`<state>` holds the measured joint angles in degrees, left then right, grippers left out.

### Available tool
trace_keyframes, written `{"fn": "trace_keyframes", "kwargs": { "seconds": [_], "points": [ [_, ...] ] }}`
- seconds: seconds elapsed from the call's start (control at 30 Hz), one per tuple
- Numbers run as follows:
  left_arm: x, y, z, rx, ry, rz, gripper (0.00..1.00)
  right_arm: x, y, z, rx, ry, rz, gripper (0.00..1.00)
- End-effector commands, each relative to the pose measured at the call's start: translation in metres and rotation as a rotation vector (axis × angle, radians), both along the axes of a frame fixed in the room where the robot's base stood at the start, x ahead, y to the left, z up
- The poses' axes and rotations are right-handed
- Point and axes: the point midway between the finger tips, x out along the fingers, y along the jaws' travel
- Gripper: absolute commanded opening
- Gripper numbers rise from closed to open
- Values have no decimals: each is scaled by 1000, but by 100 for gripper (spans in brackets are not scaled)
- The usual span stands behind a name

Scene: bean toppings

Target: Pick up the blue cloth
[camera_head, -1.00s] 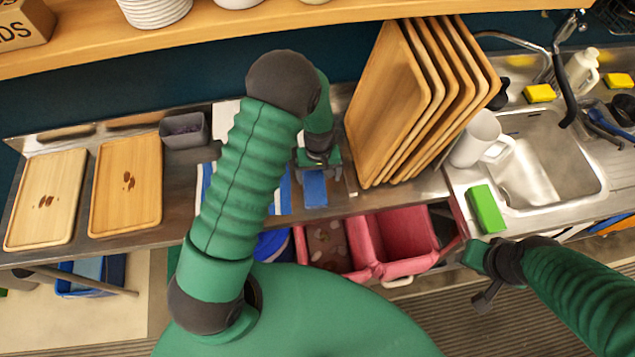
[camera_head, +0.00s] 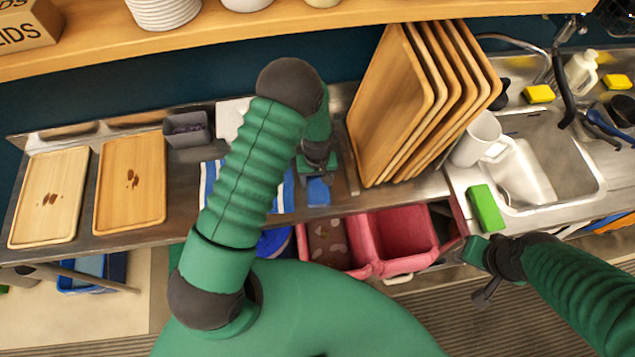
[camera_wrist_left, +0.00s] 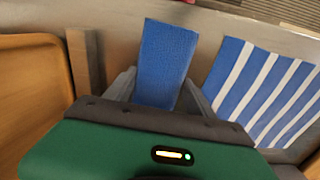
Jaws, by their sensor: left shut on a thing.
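The plain blue cloth (camera_head: 318,191) is a small flat piece at the counter's front, left of the upright wooden trays. My left gripper (camera_head: 318,176) is over it from behind. In the left wrist view the blue cloth (camera_wrist_left: 166,62) lies between the two grey fingers of my left gripper (camera_wrist_left: 154,92), which is shut on it. I cannot tell whether the cloth is clear of the counter. My right gripper (camera_head: 482,272) is at the lower right, in front of the sink, apart from the cloth; its jaws are unclear.
A blue-and-white striped cloth (camera_head: 283,190) lies left of the blue cloth, partly behind my left arm. Wooden trays (camera_head: 388,105) stand upright close to the right. Red bins (camera_head: 405,235) sit below the counter edge. A green sponge (camera_head: 486,208) lies by the sink (camera_head: 575,190).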

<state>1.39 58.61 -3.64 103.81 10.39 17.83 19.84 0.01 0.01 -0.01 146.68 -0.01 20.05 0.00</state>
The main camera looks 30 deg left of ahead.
Motion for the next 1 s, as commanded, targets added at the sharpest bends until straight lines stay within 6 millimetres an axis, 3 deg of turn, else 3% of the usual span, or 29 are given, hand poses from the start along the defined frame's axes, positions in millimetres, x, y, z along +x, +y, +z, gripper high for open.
{"fn": "trace_keyframes", "kwargs": {
  "seconds": [0.27,0.53,1.0],
  "points": [
    [0,-1,3,1,1,0,23,0,0,-2,0,0,0,36],
    [1,-1,33,2,-5,1,23,0,0,-18,0,0,0,36],
    [-120,8,43,1,1,2,23,0,0,-51,0,0,0,36]
  ]
}}
